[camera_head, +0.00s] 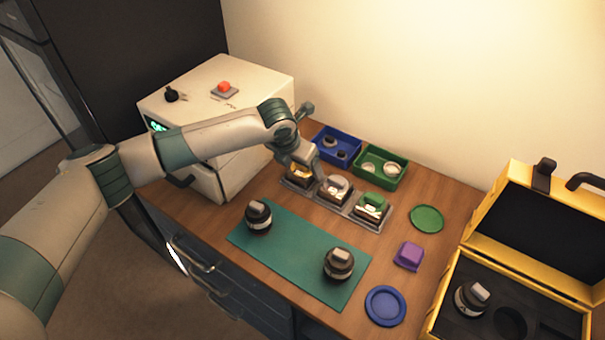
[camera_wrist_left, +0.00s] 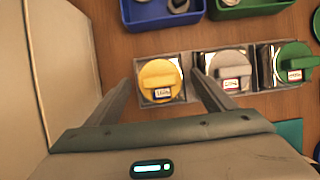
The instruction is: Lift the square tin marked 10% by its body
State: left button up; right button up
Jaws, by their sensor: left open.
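Three square tins stand in a row in a grey tray (camera_head: 352,213). One has a yellow lid (camera_wrist_left: 160,75), one a silver lid (camera_head: 337,186) and one a green lid (camera_head: 372,201). Each has a small front label; I cannot read which is marked 10%. My left gripper (camera_wrist_left: 160,82) is open and empty above the tray. In the left wrist view its fingers lie either side of the yellow-lidded tin, the right one between it and the silver-lidded tin. Whether the fingertips are down at its body I cannot tell. My right gripper is not in view.
A blue bin (camera_head: 336,156) and a green bin (camera_head: 380,179) stand behind the tray. A white box (camera_head: 215,85) is close on the left. A green mat (camera_head: 296,262) holds two lenses. A purple block (camera_head: 408,256), two round dishes and a yellow case (camera_head: 535,205) are right.

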pick_arm(q)
jog(key=c, duration=1.2)
jog(key=shift+o, duration=0.2)
jog(key=shift+r, duration=0.1)
jog(key=shift+r+p, duration=0.8)
notch_tip(320, 180, up, 3)
jog(key=p, duration=0.3)
jog(key=shift+r, duration=0.15)
jog(key=s+d+r+p, duration=0.2)
jog(key=d+r, duration=0.1)
jog(key=d, duration=0.2)
jog(key=s+d+r+p, duration=0.2)
jog(key=d+r+p, duration=0.1)
jog(key=d, duration=0.2)
jog(key=shift+s+d+p, duration=0.35)
jog(key=shift+d, duration=0.05)
